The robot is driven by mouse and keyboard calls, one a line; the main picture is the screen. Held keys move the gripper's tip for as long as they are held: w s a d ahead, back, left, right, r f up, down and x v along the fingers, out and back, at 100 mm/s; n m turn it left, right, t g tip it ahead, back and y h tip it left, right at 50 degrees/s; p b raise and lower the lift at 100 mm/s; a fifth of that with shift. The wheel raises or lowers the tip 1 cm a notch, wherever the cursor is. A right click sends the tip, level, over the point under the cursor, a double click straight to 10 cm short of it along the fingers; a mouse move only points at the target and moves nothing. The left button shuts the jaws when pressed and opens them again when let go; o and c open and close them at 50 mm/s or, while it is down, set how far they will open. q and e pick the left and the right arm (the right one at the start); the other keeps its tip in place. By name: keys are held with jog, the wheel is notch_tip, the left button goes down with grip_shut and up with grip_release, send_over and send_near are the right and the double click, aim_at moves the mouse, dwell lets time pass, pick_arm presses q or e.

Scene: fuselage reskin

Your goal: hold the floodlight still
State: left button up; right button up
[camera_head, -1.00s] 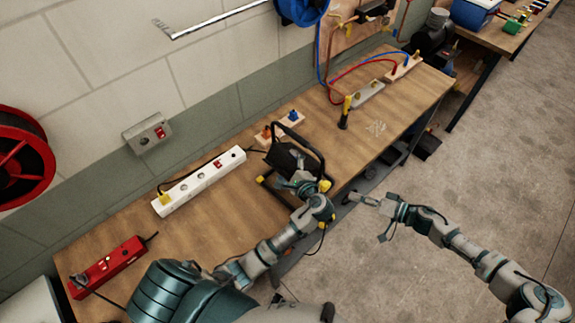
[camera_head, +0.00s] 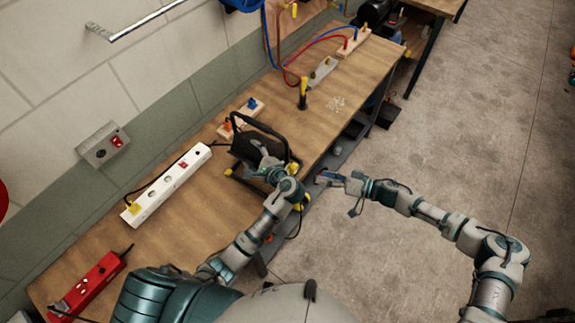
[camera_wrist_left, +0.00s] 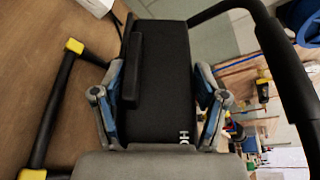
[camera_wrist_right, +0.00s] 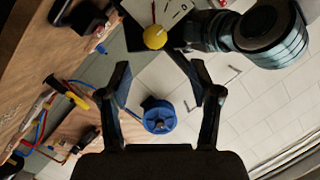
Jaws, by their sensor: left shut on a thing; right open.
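The black floodlight (camera_head: 243,150), on a tube frame with yellow end caps, stands on the wooden workbench (camera_head: 190,222). My left gripper (camera_head: 266,167) is shut on the floodlight's body. In the left wrist view the two fingers of the gripper (camera_wrist_left: 158,85) sit on either side of the black housing (camera_wrist_left: 170,50). The far side of the housing is hidden. My right gripper (camera_head: 326,178) is open and empty, beside the bench's front edge, right of the floodlight. In the right wrist view nothing lies between the fingers of the gripper (camera_wrist_right: 157,80).
A white power strip (camera_head: 168,183) and a red one (camera_head: 93,283) lie left of the floodlight. A wooden block with sockets (camera_head: 241,118) is behind it. A yellow-and-black tool (camera_head: 303,94) stands farther right.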

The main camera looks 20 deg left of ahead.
aim_at(296, 171)
jog(key=a+f+n+t, duration=0.1)
jog(key=a+n, duration=0.1)
jog(key=a, duration=0.1)
jog(key=w+a+f+n+t, duration=0.1)
jog(key=a+n+t, duration=0.1)
jog(key=a+n, duration=0.1)
jog(key=w+a+f+n+t+y, duration=0.1)
jog(key=a+n, duration=0.1)
jog(key=a, duration=0.2)
jog(key=shift+a+n+t, duration=0.15)
jog(key=shift+n+t, duration=0.15)
jog(key=shift+n, duration=0.1)
dwell(0.4)
jog(key=c, duration=1.2)
jog(key=shift+o, duration=0.2)
